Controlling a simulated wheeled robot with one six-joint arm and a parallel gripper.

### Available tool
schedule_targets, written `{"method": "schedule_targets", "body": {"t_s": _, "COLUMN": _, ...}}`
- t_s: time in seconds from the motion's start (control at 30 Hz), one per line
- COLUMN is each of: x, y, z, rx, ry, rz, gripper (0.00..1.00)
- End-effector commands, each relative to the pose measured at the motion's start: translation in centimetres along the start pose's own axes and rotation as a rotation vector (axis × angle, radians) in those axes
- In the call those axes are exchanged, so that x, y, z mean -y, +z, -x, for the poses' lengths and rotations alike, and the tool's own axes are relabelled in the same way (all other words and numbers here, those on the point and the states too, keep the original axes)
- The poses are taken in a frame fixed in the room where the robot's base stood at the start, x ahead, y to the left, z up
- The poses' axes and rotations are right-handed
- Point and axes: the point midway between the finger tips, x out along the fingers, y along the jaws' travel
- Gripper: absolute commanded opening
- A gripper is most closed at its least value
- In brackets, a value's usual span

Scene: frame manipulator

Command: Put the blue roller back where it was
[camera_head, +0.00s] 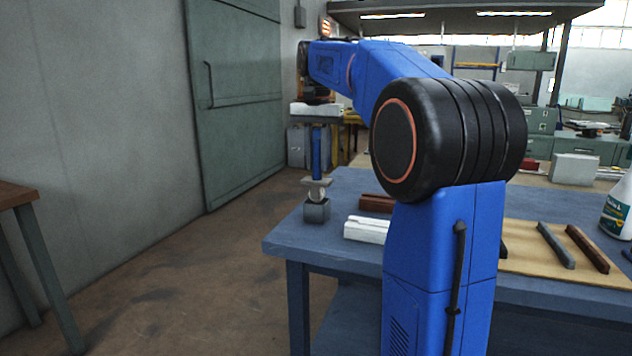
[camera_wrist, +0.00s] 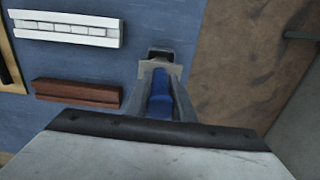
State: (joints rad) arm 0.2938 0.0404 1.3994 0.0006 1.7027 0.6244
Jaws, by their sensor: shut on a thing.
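The blue roller stands upright, its blue part (camera_head: 317,150) on top and a pale crosspiece (camera_head: 317,184) below, in the head view. In the wrist view the blue part (camera_wrist: 160,97) lies between the two grey fingers of my gripper (camera_wrist: 161,80), which is shut on it. A small dark grey block-shaped holder (camera_head: 316,210) is directly under the crosspiece, near the table's left corner; it also shows in the wrist view (camera_wrist: 160,52). The roller's lower end meets the holder's top in the head view; I cannot tell whether it is seated or just above.
A white block (camera_head: 366,229) and a red-brown bar (camera_head: 376,202) lie right of the holder on the blue table (camera_head: 290,240). A tan board (camera_head: 535,262) with dark bars and a white bottle (camera_head: 617,210) are further right. Left of the table is open floor.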

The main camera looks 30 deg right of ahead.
Motion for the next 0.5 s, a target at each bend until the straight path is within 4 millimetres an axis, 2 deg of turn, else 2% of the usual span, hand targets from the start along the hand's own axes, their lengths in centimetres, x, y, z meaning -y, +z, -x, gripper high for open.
{"method": "schedule_targets", "body": {"t_s": 0.17, "x": 0.0, "y": 0.0, "z": -1.3, "rx": 0.0, "ry": 0.0, "rz": 0.0, "gripper": 0.0}}
{"method": "schedule_targets", "body": {"t_s": 0.4, "x": 0.0, "y": 0.0, "z": -4.4, "rx": 0.001, "ry": 0.001, "rz": 0.0, "gripper": 0.0}}
{"method": "schedule_targets", "body": {"t_s": 0.5, "x": 0.0, "y": 0.0, "z": -4.9, "rx": -0.001, "ry": -0.001, "rz": 0.0, "gripper": 0.0}}
